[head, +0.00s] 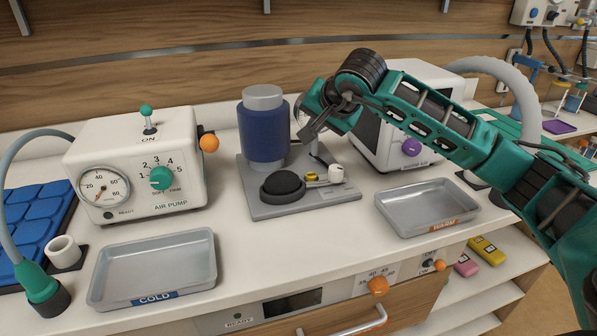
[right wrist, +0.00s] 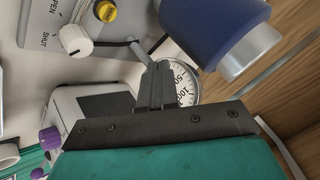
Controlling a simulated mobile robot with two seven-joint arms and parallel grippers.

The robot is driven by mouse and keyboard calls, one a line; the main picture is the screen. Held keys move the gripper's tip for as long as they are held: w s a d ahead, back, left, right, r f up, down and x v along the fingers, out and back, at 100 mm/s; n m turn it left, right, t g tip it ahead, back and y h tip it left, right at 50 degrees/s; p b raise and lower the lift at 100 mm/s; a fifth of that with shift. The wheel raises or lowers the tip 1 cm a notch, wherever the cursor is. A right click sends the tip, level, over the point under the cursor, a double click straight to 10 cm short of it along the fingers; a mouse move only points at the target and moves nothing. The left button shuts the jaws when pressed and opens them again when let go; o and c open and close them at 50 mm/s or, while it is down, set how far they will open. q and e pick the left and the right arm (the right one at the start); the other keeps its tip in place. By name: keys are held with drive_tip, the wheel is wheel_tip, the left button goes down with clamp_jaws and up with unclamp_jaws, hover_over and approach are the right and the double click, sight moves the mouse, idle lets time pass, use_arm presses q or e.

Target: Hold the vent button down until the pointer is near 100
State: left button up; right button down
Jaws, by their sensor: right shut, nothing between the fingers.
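The yellow vent button (head: 312,177) sits on the grey base plate (head: 262,208), beside a white knob (head: 337,172). The button also shows near the top of the right wrist view (right wrist: 106,11). The round gauge (right wrist: 186,82) shows 50 and 100 in the right wrist view; my fingers partly cover it and its pointer cannot be made out. In the head view my gripper hides the gauge. My right gripper (head: 308,133) is shut and empty, above and behind the button, apart from it. The right wrist view shows its closed fingers (right wrist: 152,80). My left gripper is not in view.
A blue cylinder with a grey cap (head: 263,130) and a black dome (head: 283,187) stand on the plate. The air pump (head: 135,165) is left, a white machine with a purple knob (head: 412,147) right. Cold (head: 150,262) and warm (head: 425,203) trays lie in front.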

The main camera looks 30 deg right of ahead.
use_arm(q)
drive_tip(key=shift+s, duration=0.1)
use_arm(e)
drive_tip(key=shift+d+r, duration=0.1)
drive_tip(key=shift+d, duration=0.05)
drive_tip(key=b, duration=0.3)
hover_over(314, 177)
wheel_tip(314, 177, down, 4)
drive_tip(key=shift+f, duration=0.25)
wheel_tip(314, 177, down, 3)
drive_tip(key=b, duration=0.2)
drive_tip(key=shift+d+b, duration=0.1)
drive_tip(key=shift+b, duration=0.25)
drive_tip(key=shift+f+b, duration=0.4)
drive_tip(key=shift+f, duration=0.15)
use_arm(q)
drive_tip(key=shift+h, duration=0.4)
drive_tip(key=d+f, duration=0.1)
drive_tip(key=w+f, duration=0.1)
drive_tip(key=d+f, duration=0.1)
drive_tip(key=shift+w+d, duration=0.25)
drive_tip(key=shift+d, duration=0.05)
use_arm(e)
drive_tip(key=shift+f, duration=0.1)
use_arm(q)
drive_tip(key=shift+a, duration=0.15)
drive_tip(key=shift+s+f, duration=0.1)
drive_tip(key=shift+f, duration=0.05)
